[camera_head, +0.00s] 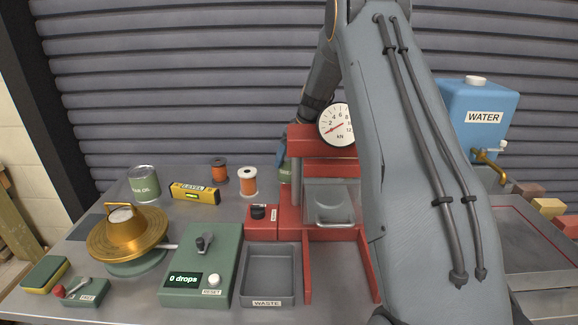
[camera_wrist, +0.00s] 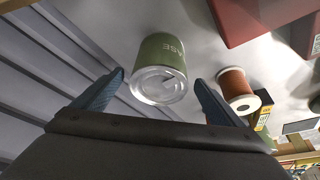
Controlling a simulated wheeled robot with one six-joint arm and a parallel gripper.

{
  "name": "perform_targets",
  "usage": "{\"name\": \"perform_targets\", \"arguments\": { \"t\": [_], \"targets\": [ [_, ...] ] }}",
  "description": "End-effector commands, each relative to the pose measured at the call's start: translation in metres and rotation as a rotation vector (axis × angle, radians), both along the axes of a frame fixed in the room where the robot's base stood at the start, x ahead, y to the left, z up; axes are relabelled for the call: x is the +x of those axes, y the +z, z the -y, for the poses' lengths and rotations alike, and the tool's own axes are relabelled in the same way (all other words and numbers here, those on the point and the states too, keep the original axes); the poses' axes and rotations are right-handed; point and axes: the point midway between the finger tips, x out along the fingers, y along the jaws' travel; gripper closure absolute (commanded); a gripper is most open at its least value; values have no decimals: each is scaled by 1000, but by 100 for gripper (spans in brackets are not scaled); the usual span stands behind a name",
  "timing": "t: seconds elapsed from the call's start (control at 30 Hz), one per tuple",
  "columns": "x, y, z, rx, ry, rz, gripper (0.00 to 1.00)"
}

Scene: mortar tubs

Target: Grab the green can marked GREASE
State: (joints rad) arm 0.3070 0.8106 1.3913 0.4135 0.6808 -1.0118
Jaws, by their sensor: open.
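The green can (camera_wrist: 165,55) shows in the wrist view with its silver lid facing me and the letters "ASE" readable on its side. My gripper (camera_wrist: 158,78) is open, one dark blue finger to each side of the can's lid end, with a visible gap on both sides. I cannot tell how far the can reaches between the fingers. In the head view a small green part of the can (camera_head: 286,172) shows behind the red press, mostly hidden by the press and my gripper.
A red press (camera_head: 290,205) with a dial gauge (camera_head: 337,125) stands close to the can. Orange spools (camera_head: 248,182) stand to its left. Another green can marked OIL (camera_head: 144,184) is farther left. A ribbed wall (camera_head: 180,90) rises behind the bench.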

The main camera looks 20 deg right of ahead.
Motion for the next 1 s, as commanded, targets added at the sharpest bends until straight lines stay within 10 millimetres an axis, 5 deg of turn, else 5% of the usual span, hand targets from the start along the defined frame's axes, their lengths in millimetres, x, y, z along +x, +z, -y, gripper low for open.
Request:
{"name": "perform_targets", "arguments": {
  "t": [0.23, 0.57, 0.93, 1.0],
  "targets": [
    [11, -25, -4, 0, 0, -1, 9],
    [13, -31, -5, 0, 0, 0, 9],
    [13, -30, -5, 0, 0, 0, 71],
    [14, -29, -5, 0, 0, 2, 71]
  ]
}}
